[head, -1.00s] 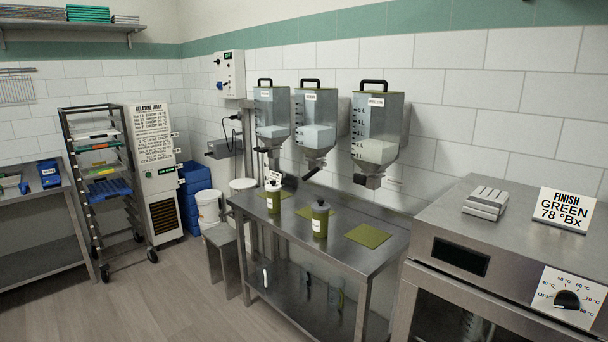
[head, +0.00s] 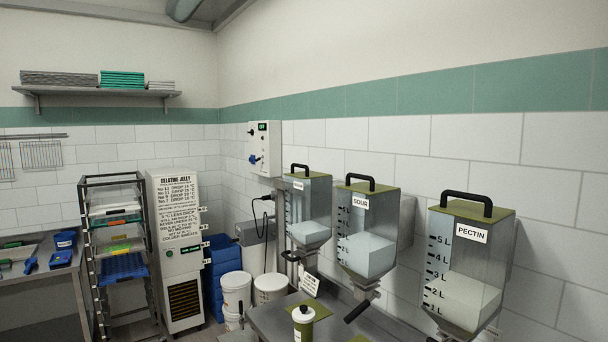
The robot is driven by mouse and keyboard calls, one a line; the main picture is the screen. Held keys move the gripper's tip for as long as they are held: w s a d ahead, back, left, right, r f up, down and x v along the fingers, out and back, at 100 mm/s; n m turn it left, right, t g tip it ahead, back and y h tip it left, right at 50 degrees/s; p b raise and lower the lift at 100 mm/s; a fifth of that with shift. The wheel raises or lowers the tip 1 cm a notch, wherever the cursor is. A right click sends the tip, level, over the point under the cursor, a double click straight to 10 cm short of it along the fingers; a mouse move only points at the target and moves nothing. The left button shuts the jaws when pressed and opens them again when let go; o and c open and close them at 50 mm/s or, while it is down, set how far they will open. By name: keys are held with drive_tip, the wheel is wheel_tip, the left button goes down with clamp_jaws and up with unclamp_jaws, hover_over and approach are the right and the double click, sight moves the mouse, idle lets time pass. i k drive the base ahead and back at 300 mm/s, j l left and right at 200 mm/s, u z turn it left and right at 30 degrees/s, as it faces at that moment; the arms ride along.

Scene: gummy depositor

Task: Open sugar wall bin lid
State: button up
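Three clear wall bins hang in a row on the tiled wall, each with an olive lid and a black handle. The left bin (head: 316,212) has a small label that is hard to read; its lid (head: 308,174) looks shut. The middle bin (head: 372,218) reads SOUR and the right bin (head: 468,262) reads PECTIN. By elimination the left one may be the sugar bin. All three hold pale contents, and their lids look shut. My gripper is not in view.
White buckets (head: 236,290), blue crates (head: 221,270), a gelatine machine (head: 180,290) and a tray rack (head: 118,215) stand further left. A control box (head: 264,150) hangs left of the bins.

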sight(307, 174)
drive_tip(key=i+j+u, duration=0.1)
drive_tip(key=i+j, duration=0.15)
drive_tip(key=i, duration=0.3)
drive_tip(key=i+j+u, duration=0.1)
drive_tip(key=i+j, duration=0.15)
drive_tip(key=i, duration=0.3)
drive_tip(key=i+j+u, duration=0.1)
drive_tip(key=i, duration=0.45)
